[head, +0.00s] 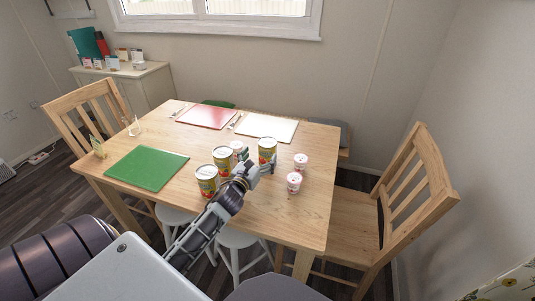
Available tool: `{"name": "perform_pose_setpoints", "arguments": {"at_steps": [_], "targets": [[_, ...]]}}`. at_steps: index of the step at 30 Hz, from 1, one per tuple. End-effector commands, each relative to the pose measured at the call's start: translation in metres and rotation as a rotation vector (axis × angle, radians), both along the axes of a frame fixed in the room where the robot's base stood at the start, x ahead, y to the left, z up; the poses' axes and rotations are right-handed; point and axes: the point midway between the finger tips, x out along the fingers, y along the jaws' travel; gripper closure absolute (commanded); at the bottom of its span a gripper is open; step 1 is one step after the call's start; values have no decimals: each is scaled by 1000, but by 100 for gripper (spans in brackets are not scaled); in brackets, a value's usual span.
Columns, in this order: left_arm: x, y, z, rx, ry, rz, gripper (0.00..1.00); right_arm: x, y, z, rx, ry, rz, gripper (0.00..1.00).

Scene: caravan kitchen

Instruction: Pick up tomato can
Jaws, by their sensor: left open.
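Several yellow-and-red cans with pale tops stand upright on the wooden table, and I take these as the tomato cans. One tomato can (267,148) stands farthest right, a second can (223,160) stands left of it, and a third can (207,181) is nearest the front left. My left gripper (258,162) is open, its fingers pointing toward the right-hand can. They overlap its lower part in the picture; I cannot tell whether they touch it. The gripper hides part of the table around the cans. My right gripper is not in view.
A small white tub (238,147) stands between the cans. Two pink-and-white tubs (300,161) (294,182) stand to the right. Green (147,168), red (206,117) and white (266,127) mats lie on the table (262,213). Wooden chairs (418,190) (88,110) flank it.

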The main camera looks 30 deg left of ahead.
Motion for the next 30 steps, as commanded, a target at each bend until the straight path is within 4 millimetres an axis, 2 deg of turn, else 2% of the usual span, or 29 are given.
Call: {"name": "perform_pose_setpoints", "arguments": {"at_steps": [14,30], "targets": [[3,0,0,-1,-1,0,9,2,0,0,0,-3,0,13],[38,6,1,0,-1,0,9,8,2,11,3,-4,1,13]]}}
